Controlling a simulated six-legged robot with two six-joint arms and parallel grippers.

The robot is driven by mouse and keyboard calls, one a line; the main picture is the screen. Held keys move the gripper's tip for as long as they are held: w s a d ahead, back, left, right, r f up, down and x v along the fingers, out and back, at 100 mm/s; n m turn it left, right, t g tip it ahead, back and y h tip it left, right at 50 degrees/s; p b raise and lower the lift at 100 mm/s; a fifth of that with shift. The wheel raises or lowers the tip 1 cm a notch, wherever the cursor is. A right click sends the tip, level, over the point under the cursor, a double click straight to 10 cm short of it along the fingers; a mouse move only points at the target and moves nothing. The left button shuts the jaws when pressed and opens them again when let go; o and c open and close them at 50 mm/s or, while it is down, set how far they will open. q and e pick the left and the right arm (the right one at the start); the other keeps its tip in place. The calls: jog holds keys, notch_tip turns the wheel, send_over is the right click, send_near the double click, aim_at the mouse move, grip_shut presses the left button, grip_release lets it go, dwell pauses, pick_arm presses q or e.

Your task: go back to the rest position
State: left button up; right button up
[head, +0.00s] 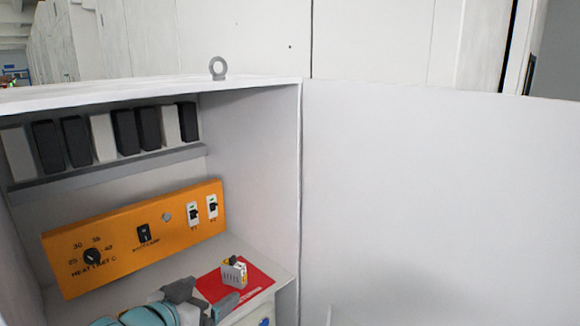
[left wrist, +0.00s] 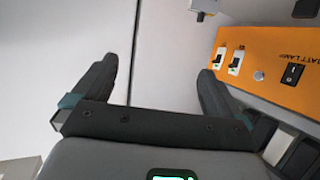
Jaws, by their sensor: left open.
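My left gripper (head: 205,300) shows at the bottom of the head view, in front of the orange panel and beside the red mat. Its two dark fingers stand apart in the left wrist view (left wrist: 156,67), with nothing between them. My right gripper is in neither view.
An open grey cabinet (head: 250,135) holds an orange panel (head: 120,245) with a knob and switches, also in the left wrist view (left wrist: 270,70). A small light-grey block (head: 234,274) sits on a red mat (head: 258,283). The open door (head: 430,200) stands at right.

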pick_arm(q)
jog(key=s+d+f+n+g, duration=0.1)
jog(key=s+f+n+g, duration=0.2)
jog(key=f, duration=1)
jog(key=s+d+f+n+g, duration=0.1)
jog(key=s+f+g, duration=0.3)
jog(key=f, duration=0.9)
jog(key=s+d+f+n+g+y, duration=0.1)
jog(key=s+f+g, duration=0.2)
jog(key=s+f, duration=0.5)
jog(key=s+d+f+n+g, duration=0.1)
jog(key=s+f+g, duration=0.1)
jog(key=s+f, duration=0.6)
jog(key=s+f+b, duration=0.4)
jog(key=f+b, duration=0.4)
jog(key=b, duration=0.2)
jog(key=shift+f+n+g, duration=0.3)
